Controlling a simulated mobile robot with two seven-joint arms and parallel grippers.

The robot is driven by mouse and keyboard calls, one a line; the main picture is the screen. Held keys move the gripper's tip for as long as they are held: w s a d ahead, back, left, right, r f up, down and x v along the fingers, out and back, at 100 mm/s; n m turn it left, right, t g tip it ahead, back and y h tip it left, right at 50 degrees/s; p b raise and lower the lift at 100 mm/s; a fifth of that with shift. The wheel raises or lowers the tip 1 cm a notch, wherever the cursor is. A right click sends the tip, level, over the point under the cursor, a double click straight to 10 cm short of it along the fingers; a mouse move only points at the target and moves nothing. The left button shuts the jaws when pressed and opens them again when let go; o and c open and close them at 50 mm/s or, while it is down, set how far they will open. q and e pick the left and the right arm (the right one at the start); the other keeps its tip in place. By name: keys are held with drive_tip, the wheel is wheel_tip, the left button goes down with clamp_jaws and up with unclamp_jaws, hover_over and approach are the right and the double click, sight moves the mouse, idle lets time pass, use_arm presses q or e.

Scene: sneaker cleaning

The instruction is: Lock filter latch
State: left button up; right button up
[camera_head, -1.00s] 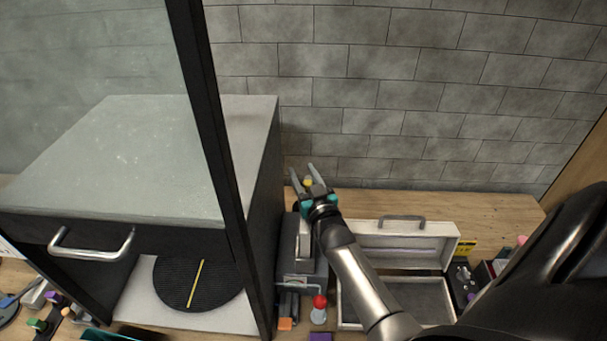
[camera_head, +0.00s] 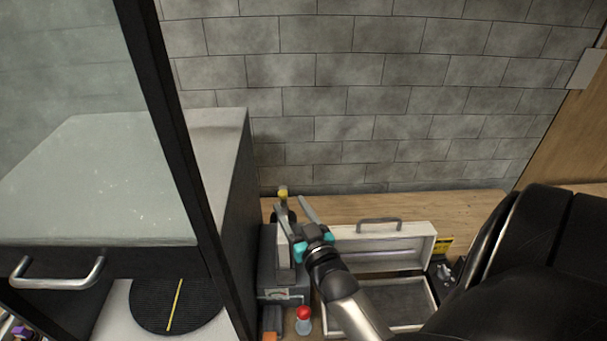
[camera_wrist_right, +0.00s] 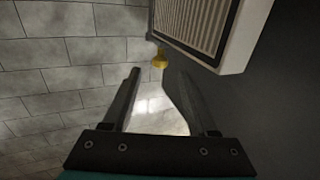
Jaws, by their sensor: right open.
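A yellow knob (camera_head: 283,191), apparently the latch, stands at the back of a grey box-like unit (camera_head: 268,283) beside the dark cabinet. In the right wrist view the yellow knob (camera_wrist_right: 160,59) sits by the lower edge of a pleated filter in a pale frame (camera_wrist_right: 238,45). My right gripper (camera_head: 291,205) is open and empty over the unit. Its left finger lies just in front of the knob in the head view. In the wrist view the knob shows beyond the gap between the fingertips (camera_wrist_right: 161,76), with no clear contact. My left gripper is out of view.
A dark cabinet (camera_head: 228,215) with a glass front stands close on the left. An open pale case (camera_head: 428,246) lies to the right. A red-topped bottle (camera_head: 304,318) stands in front of the unit. A brick wall (camera_head: 380,90) closes the back.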

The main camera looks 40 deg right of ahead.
drive_tip(key=v, duration=0.6)
drive_tip(key=shift+b, duration=0.3)
drive_tip(key=shift+s, duration=0.1)
drive_tip(key=shift+a, duration=0.1)
